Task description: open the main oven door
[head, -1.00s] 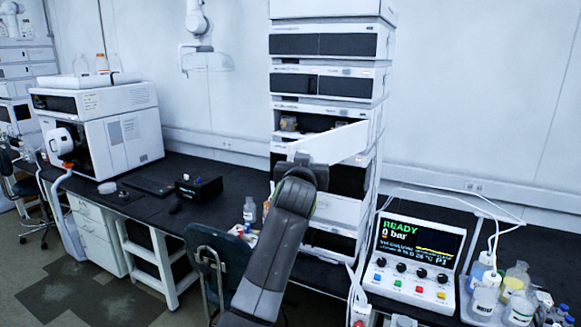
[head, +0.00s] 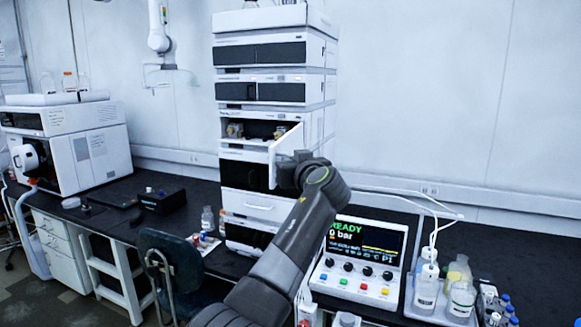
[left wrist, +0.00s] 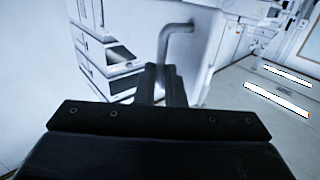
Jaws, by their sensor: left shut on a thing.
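The oven compartment (head: 255,130) sits midway up the tall instrument stack, its dark inside showing with small fittings in it. Its white door (head: 286,143) stands ajar, swung out towards me from its right edge. My left gripper (head: 284,168) is at the door's free left side and hides part of it. In the left wrist view, the left gripper's fingers (left wrist: 161,82) are shut on the bent grey door handle (left wrist: 178,28), with the pale door behind it. My right gripper is in neither view.
A pump controller (head: 362,262) reading READY stands right of the stack, with bottles (head: 458,297) in a tray beyond it. A chair (head: 172,262) stands before the bench at left. A small black box (head: 162,199) lies on the bench.

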